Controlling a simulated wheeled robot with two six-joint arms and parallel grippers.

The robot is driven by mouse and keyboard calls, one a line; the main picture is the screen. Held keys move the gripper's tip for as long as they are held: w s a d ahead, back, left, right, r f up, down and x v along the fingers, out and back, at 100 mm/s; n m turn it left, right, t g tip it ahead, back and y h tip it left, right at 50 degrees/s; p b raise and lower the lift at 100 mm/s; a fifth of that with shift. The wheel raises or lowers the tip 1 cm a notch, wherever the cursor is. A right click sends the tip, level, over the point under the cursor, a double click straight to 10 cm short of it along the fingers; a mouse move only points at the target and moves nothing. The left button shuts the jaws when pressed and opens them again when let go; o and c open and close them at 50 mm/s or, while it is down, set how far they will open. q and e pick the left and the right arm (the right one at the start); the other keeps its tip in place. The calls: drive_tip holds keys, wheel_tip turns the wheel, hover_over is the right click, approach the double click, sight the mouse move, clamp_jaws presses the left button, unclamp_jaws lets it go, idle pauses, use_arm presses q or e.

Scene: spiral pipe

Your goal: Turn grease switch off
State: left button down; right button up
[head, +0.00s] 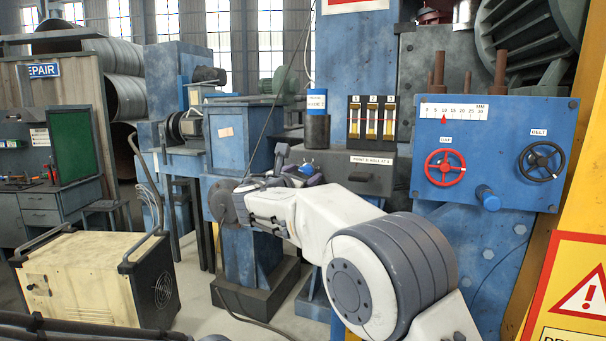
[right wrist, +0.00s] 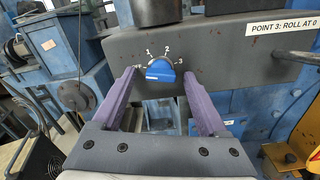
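The grease switch is a small blue half-round knob (right wrist: 160,70) with a numbered pale dial on the front of a grey box (right wrist: 225,55). In the head view the knob (head: 306,169) shows just beyond my right gripper (head: 290,168). In the right wrist view my right gripper (right wrist: 156,76) is open, its two purple fingers on either side of the knob with gaps left and right. The fingertips point at the box face. I cannot tell how deep they reach around the knob. My left gripper is not in view.
A dark cylinder (head: 317,131) stands on the box, beside a panel of three gauges (head: 371,119). A blue panel with a red handwheel (head: 445,167) and a black handwheel (head: 541,161) is at right. A cream cabinet (head: 90,280) stands at lower left.

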drive_tip(key=shift+r, duration=0.1)
drive_tip(key=b+v, duration=0.5)
drive_tip(key=v, duration=0.5)
drive_tip(key=shift+s, duration=0.2)
drive_tip(key=s+d+f+m+g+y, duration=0.25)
drive_tip(key=s+f+m+g, duration=0.25)
drive_tip(key=s+f, duration=0.45)
drive_tip(key=s+d+f+m+g+y, duration=0.1)
drive_tip(key=s+d+f+m+g, duration=0.3)
drive_tip(key=s+f, duration=0.55)
drive_tip(key=s+d+f+m+g+y, duration=0.1)
drive_tip(key=s+f+m+g+y, duration=0.1)
drive_tip(key=s+f+m, duration=0.4)
drive_tip(key=s+d+f+m+g+y+b, duration=0.1)
drive_tip(key=s+f+m+g+y, duration=0.1)
drive_tip(key=s+f+m+g, duration=0.3)
drive_tip(key=s+f+m, duration=0.1)
drive_tip(key=s+f, duration=0.3)
drive_tip(key=s, duration=0.5)
drive_tip(key=shift+s+f+m+g, duration=0.3)
drive_tip(key=shift+s+f, duration=0.1)
